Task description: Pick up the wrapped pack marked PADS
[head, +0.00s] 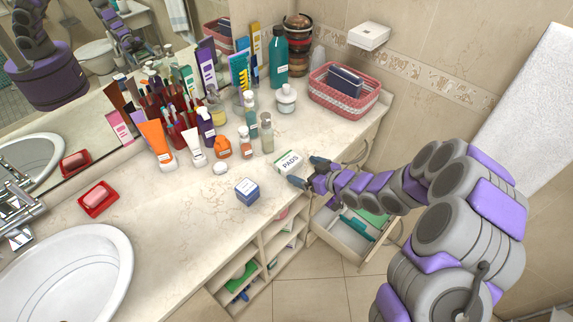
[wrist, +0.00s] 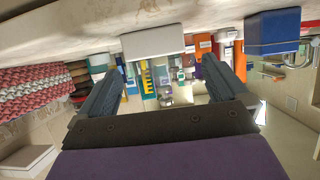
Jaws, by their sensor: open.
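The PADS pack (head: 288,160) is a small white block with a green edge and dark lettering. It lies on the marble counter near its front edge. My gripper (head: 307,171) is open and empty just right of the pack, with its fingers pointing toward it. In the wrist view, which looks upside down, the pack (wrist: 152,41) shows as a plain pale block ahead of my gripper (wrist: 163,62), roughly between the two spread fingertips. I cannot tell the exact gap, but the fingers do not appear closed around it.
A blue box (head: 247,191) stands on the counter left of the pack. Bottles and tubes, including an orange jar (head: 222,148), crowd behind. A pink woven basket (head: 345,92) stands at the back right. An open drawer (head: 345,235) juts out below my gripper.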

